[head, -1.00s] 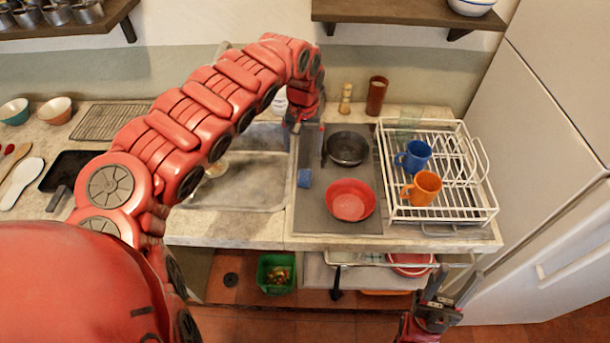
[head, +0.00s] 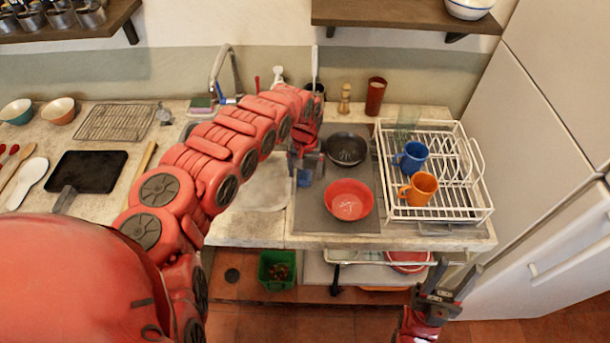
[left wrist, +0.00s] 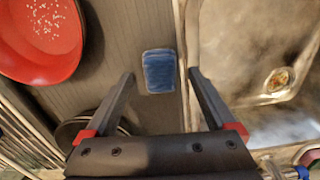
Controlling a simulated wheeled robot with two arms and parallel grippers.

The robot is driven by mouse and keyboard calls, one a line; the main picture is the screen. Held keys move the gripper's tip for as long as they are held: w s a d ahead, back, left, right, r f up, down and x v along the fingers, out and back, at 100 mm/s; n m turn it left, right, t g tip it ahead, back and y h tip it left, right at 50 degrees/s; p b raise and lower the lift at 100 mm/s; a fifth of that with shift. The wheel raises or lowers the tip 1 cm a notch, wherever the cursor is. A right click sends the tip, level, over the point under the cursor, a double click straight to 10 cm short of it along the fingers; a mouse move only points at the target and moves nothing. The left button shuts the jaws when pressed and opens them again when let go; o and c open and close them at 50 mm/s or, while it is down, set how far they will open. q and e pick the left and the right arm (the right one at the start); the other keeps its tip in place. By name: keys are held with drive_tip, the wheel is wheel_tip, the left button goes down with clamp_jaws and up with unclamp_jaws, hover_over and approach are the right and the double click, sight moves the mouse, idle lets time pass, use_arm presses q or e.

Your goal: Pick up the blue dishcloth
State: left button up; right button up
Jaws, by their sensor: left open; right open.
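The blue dishcloth (head: 304,178) is a small folded block lying on the grey mat at its left edge, beside the sink. It also shows in the left wrist view (left wrist: 160,71). My left gripper (head: 303,163) is open above the cloth, and in the left wrist view its two fingers (left wrist: 161,78) point to either side of it. No contact with the cloth is visible, and I cannot tell the exact height gap. My right gripper (head: 457,282) is open and empty in front of the counter, below the dish rack.
A red bowl (head: 349,200) and a dark pan (head: 346,149) stand on the mat (head: 310,218) right of the cloth. The sink (head: 262,190) is to the left. A white rack (head: 452,207) holds a blue mug (head: 411,157) and an orange mug (head: 420,188).

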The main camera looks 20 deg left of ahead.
use_arm(q)
drive_tip(key=shift+f, duration=0.85)
clamp_jaws()
drive_tip(key=shift+r, duration=0.15)
